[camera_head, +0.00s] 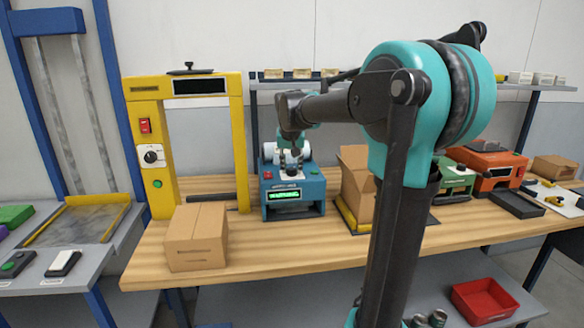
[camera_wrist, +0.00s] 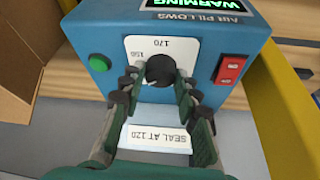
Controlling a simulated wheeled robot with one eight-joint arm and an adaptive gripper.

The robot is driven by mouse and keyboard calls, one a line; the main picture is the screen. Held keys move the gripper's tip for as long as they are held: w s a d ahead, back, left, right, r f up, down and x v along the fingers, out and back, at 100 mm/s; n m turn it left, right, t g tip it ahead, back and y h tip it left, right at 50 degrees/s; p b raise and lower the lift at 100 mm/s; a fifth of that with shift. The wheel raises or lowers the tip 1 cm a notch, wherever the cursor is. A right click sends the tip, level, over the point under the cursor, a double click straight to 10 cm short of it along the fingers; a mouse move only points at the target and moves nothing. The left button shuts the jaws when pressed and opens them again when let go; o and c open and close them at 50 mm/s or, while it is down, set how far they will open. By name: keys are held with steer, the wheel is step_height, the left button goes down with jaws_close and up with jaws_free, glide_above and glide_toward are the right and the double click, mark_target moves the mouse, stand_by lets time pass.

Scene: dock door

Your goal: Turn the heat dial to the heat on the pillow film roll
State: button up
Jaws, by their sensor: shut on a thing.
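The blue air-pillow machine (camera_head: 292,205) stands on the wooden bench; in the wrist view its face (camera_wrist: 205,35) carries a lit green display (camera_wrist: 177,5) reading "WARMING". The black heat dial (camera_wrist: 161,69) sits on a white scale plate, with "170" and "150" readable and the rest hidden by my fingers. The film roll (camera_wrist: 156,137) bears a label reading "SEAL AT 120", upside down in the wrist view. My gripper (camera_wrist: 158,82) is shut on the heat dial, one finger on each side. In the head view my gripper (camera_head: 291,165) is over the machine's top; the dial is hidden there.
A red switch (camera_wrist: 229,69) and a green button (camera_wrist: 100,62) flank the dial closely. A yellow arch machine (camera_head: 138,120) with its own dial and a closed carton (camera_head: 197,240) stand to the left. An open carton (camera_head: 357,200) stands close on the right.

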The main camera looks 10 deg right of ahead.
steer(key=shift+m, duration=0.3)
steer(key=o, duration=1.2)
steer(key=shift+c, duration=0.2)
steer(key=shift+r, duration=0.1)
steer(key=v, duration=1.2)
steer(key=shift+a, duration=0.1)
